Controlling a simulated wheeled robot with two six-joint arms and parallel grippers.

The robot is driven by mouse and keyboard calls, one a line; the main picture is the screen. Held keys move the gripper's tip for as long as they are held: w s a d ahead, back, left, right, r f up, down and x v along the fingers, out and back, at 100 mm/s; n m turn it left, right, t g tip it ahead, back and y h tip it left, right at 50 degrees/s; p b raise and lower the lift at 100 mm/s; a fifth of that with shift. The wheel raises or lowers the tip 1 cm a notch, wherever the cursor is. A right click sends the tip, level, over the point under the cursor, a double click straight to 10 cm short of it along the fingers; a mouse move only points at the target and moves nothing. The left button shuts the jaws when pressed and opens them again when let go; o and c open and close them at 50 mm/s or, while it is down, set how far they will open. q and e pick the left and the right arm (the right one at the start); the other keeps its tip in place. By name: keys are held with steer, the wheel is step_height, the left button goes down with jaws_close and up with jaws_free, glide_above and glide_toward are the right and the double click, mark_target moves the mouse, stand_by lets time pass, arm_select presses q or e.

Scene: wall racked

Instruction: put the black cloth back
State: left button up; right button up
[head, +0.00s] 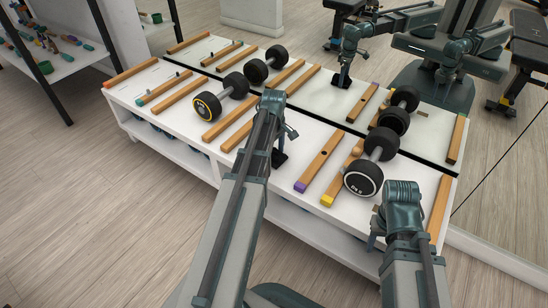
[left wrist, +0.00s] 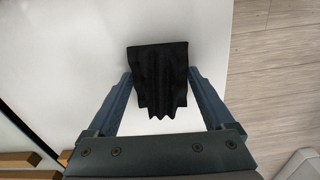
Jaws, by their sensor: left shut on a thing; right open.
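The black cloth (left wrist: 158,78) hangs in folds between the two fingers of my left gripper (left wrist: 160,95) in the left wrist view, over a plain white surface. In the head view a small dark part of the cloth (head: 279,159) shows just below my left gripper (head: 284,140), over the white bench (head: 300,128). The gripper is shut on it. I cannot tell whether the cloth touches the bench. My right gripper (head: 374,238) is open and empty at the bench's front right, partly hidden by its own wrist.
Wooden rails (head: 318,160), some with coloured ends, divide the bench top. A dumbbell (head: 222,98) lies left of my left arm and another dumbbell (head: 370,163) lies right of it. A mirror behind reflects the bench and my arms. A rack (head: 55,60) stands far left.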

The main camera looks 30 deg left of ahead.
mark_target(274, 152)
arm_select(q)
steer(key=shift+f, duration=0.3)
steer(key=o, duration=1.1)
steer(key=shift+r, duration=0.1)
steer(key=shift+r, duration=0.1)
step_height(274, 152, up, 14)
steer(key=p, duration=1.3)
steer(key=shift+s+p, duration=0.15)
steer(key=shift+p, duration=0.15)
steer(key=shift+d, duration=0.1)
